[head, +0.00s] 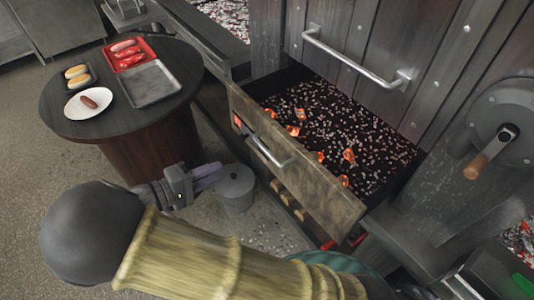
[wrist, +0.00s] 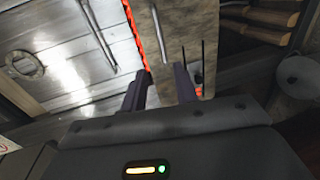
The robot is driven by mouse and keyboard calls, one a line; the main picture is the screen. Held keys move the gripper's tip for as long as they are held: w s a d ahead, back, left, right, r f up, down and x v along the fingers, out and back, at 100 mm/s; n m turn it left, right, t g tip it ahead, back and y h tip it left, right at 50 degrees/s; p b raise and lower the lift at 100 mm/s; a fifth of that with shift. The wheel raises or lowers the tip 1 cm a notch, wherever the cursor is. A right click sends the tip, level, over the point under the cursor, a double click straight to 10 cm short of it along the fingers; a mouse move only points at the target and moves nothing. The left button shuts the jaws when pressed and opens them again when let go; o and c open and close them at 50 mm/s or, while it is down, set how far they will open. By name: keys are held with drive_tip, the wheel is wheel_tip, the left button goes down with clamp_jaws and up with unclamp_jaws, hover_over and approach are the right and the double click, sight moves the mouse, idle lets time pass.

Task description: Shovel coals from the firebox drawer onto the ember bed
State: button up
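The firebox drawer (head: 300,165) stands pulled out in the head view, with a bar handle on its wooden front. Several glowing orange coals (head: 348,156) lie on dark grey ash inside it. A bed of pale and red embers (head: 222,14) shows at the top; another patch (head: 520,240) shows at the right edge. I cannot tell which is the ember bed. My gripper (head: 216,174) is outside the drawer, left of its front, by a grey lidded pot. In the wrist view my gripper (wrist: 160,82) has its fingers apart with nothing seen between them. I make out no shovel.
A round table (head: 90,120) at the left holds a red tray of meat (head: 130,54), an empty grey tray (head: 151,83), buns and a plated sausage. A crank with a wooden handle (head: 478,164) is at the right.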

sight(267, 151)
drive_tip(key=x, duration=1.7)
drive_tip(key=shift+w+d+f, duration=0.1)
drive_tip(key=shift+d, duration=0.15)
drive_tip(key=shift+a, duration=0.1)
clamp_jaws()
